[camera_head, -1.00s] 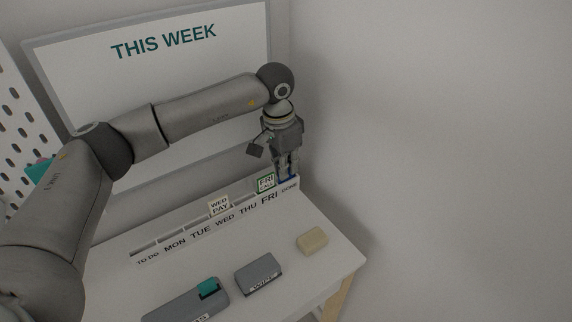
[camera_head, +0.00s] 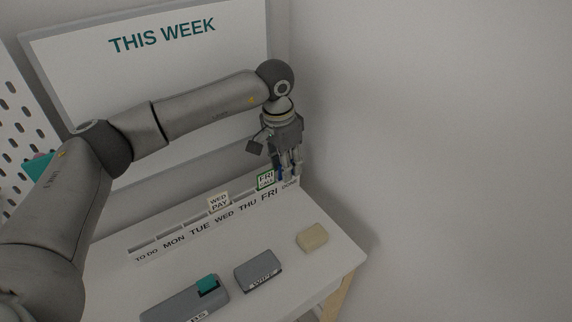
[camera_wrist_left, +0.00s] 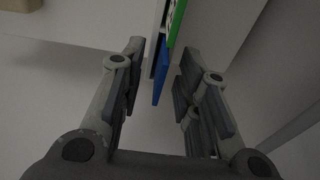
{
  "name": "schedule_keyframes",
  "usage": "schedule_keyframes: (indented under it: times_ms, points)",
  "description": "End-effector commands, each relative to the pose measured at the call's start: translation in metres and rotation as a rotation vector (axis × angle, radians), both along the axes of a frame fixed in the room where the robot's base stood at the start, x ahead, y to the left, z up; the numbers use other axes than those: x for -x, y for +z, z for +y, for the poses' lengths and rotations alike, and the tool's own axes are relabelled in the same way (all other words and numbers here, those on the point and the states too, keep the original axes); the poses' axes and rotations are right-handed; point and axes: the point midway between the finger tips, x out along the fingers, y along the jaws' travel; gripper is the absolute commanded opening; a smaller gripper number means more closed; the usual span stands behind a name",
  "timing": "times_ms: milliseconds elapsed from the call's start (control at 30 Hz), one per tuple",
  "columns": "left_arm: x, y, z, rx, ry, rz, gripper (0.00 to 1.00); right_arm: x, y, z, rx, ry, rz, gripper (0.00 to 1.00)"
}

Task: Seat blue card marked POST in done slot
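The blue card (camera_head: 280,173) stands at the right end of the slotted rail, by the DONE label (camera_head: 289,184). It is mostly hidden by my left gripper (camera_head: 289,170), and its POST marking cannot be read. In the left wrist view, the blue card (camera_wrist_left: 161,73) shows edge-on between the two fingers of the left gripper (camera_wrist_left: 162,80), with a gap on each side. The gripper is open around it. I cannot tell how deep the card sits in the done slot. My right gripper is not in view.
A green-edged FRI card (camera_head: 265,181) stands just left of the blue one, close to the fingers. A WED PAY card (camera_head: 219,202) stands mid-rail. A grey wiper (camera_head: 258,270), a beige block (camera_head: 312,237) and a grey box with a teal piece (camera_head: 186,301) lie in front.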

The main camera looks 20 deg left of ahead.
Motion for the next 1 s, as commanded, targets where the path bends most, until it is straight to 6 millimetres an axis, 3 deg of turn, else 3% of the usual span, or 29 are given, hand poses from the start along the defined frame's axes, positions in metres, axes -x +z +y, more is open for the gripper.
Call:
schedule_keyframes:
  times_ms: [300,500,1000]
  points:
    - [0.004,0.048,0.004,0.002,0.000,-0.005,0.30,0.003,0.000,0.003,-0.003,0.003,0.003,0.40]
    - [0.006,0.069,0.006,0.002,0.001,-0.004,0.30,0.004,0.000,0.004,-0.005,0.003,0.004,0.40]
    - [0.007,0.074,0.006,0.001,0.000,-0.002,0.30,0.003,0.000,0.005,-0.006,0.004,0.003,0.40]
